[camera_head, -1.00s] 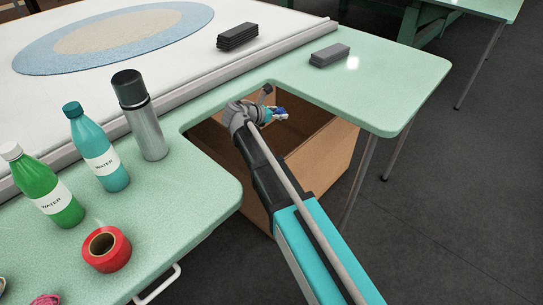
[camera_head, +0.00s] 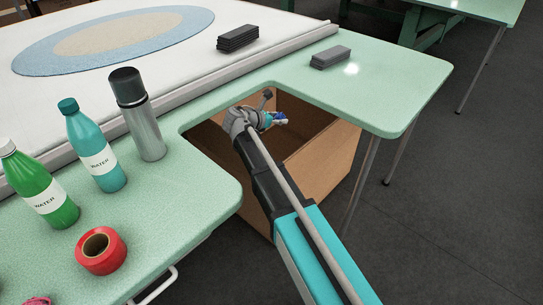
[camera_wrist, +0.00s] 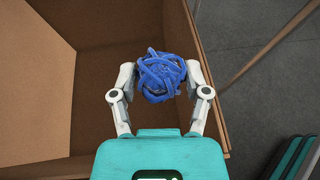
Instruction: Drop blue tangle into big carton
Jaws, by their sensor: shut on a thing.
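The blue tangle (camera_wrist: 160,76), a ball of looped blue strands, is between the two fingers of my gripper (camera_wrist: 161,80) in the wrist view. My gripper is shut on it. The big carton (camera_head: 327,163) is an open brown box standing on the floor in the table's cutout. In the wrist view my gripper and the tangle are over the carton's opening, near its right wall (camera_wrist: 205,50). My arm hides part of the carton.
The green table (camera_head: 190,185) surrounds the carton on several sides. On it stand a steel flask (camera_head: 146,125), a teal bottle (camera_head: 93,147), a green bottle (camera_head: 40,188) and a red tape roll (camera_head: 101,251). Dark grey blocks (camera_head: 330,57) lie at the back. Table legs (camera_head: 360,185) stand right of the carton.

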